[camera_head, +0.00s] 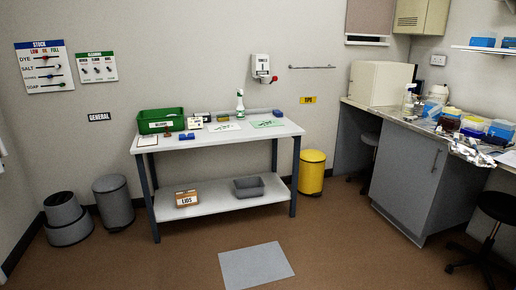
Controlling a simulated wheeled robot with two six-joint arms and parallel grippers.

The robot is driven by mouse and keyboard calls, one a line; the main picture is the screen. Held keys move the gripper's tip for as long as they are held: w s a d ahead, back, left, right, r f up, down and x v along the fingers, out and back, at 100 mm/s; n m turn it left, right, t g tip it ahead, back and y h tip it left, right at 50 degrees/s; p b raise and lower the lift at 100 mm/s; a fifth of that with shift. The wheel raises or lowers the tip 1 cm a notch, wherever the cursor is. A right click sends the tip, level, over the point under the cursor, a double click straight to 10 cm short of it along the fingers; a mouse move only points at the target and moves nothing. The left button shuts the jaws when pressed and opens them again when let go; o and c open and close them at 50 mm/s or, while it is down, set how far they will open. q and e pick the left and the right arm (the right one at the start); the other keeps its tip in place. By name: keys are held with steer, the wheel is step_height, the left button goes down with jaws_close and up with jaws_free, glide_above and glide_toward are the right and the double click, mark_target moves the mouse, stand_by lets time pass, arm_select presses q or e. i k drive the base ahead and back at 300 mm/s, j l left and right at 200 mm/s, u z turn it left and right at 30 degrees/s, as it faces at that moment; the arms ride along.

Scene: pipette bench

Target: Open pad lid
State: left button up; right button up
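No ink pad or lid is clear at this size. Small things stand on the white table (240,134) in the middle of the room. A small flat blue item (187,136) lies near the table's front left, and it may be the pad; I cannot tell whether it has a lid or is open. A small dark brown item (167,132) stands just left of it. Another small blue item (277,113) sits at the back right of the table. Neither of my grippers shows.
A green crate (160,115), a spray bottle (240,104) and papers (268,124) are on the table. A grey tray (249,187) and a LIDS box (187,198) are on its lower shelf. A yellow bin (312,172) stands right. Floor in front is open, with a grey mat (256,266).

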mark_target(186, 134)
steer(key=i, duration=1.8)
